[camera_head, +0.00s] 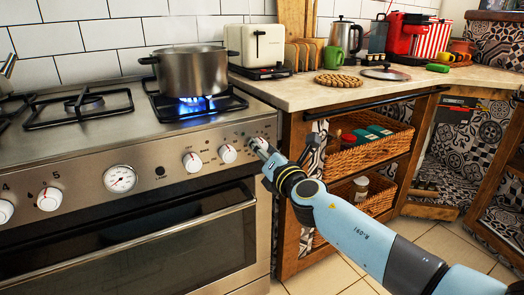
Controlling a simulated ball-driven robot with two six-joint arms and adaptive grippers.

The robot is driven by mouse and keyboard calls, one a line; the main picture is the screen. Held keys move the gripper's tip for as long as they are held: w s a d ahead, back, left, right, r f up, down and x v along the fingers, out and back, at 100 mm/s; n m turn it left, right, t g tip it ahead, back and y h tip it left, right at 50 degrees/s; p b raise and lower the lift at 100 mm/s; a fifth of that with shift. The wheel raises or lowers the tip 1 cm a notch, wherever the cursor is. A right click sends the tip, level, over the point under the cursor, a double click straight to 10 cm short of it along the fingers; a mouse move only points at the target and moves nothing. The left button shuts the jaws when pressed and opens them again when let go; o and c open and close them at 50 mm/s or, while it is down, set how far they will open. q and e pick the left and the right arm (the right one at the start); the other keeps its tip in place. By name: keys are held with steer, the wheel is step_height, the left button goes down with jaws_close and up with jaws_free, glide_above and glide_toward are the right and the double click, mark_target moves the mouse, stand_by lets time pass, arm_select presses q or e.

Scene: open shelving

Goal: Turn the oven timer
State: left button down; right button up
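The oven (130,253) has a steel front panel with several white knobs with red marks. A round dial (120,179) with a white face sits left of the panel's middle. Two knobs (193,162) and (228,153) stand right of it. The rightmost knob (257,143) is partly hidden by my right gripper (263,151), whose fingertips are at it. I cannot tell which control is the timer, or whether the fingers are closed on the knob. My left gripper is not in view.
A steel pot (190,71) stands over a lit blue flame (193,104) on the hob, above the knobs. The wooden counter unit (293,185) with wicker baskets (362,155) is right of the oven, close to my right arm. A toaster (254,46) stands on the counter.

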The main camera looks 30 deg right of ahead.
stand_by(0.4)
steer(key=o, duration=1.1)
steer(key=shift+o, duration=0.2)
steer(key=s+a, duration=0.2)
steer(key=s, duration=1)
steer(key=shift+w, duration=0.1)
